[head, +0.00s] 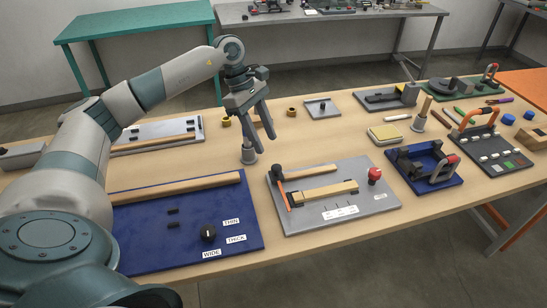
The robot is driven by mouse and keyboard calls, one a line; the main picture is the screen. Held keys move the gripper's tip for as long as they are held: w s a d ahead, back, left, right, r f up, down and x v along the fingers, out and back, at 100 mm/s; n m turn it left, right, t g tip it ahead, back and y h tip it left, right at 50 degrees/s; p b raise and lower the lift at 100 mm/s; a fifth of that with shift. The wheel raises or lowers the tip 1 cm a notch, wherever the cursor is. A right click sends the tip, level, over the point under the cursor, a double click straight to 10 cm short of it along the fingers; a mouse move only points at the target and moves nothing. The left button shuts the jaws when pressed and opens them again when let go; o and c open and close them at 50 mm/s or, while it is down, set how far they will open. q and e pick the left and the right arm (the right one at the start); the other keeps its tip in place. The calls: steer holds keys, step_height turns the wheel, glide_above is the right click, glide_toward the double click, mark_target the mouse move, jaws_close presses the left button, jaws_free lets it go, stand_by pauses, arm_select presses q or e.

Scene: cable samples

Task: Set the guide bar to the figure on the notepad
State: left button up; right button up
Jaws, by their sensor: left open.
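My left gripper (258,141) is open and empty above the middle of the table, its fingers pointing down behind the grey plate (378,203). The grey plate carries a wooden bar (324,192), an orange lever (283,190), a red knob (375,175) and white scale labels in front of the bar. I cannot tell for certain that this bar is the guide bar. A yellowish pad (385,134) lies behind the plate's right side; no figure on it is readable. My right gripper is out of view.
A blue board (150,240) with a long wooden strip, a black knob and THIN, THICK and WIDE labels lies at left front. A blue fixture (409,173) and a grey button panel (515,159) stand right. A cup with a wooden handle (420,121) stands near the pad.

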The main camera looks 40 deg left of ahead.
mark_target(276, 166)
arm_select(q)
steer(key=p+x, duration=0.2)
steer(key=x, duration=0.5)
steer(key=shift+d+f, duration=0.3)
steer(key=shift+f, duration=0.4)
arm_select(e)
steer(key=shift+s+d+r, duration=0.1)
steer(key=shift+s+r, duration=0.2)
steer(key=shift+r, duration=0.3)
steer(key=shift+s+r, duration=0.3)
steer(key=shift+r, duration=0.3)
arm_select(q)
jaws_close()
